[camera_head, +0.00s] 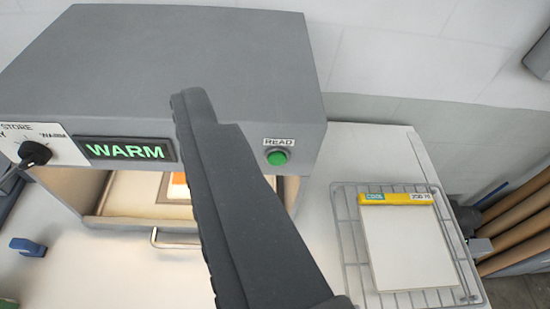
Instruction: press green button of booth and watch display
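The booth (190,50) is a grey box with an open front below. Its display (125,150) reads WARM in green letters on a dark panel. The round green button (278,157) is on the booth's front to the right of the display, under a label that says READ. My gripper (190,98) shows as one long dark shape rising from the bottom middle, its tip over the front between display and button.
A dark knob (35,153) sits on a white STORE dial plate at the left. A metal handle (176,243) sticks out below the booth's opening. A wire rack (350,240) holds a pale board (412,250) with a yellow label at the right. Brown rolls (522,212) lie at the far right.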

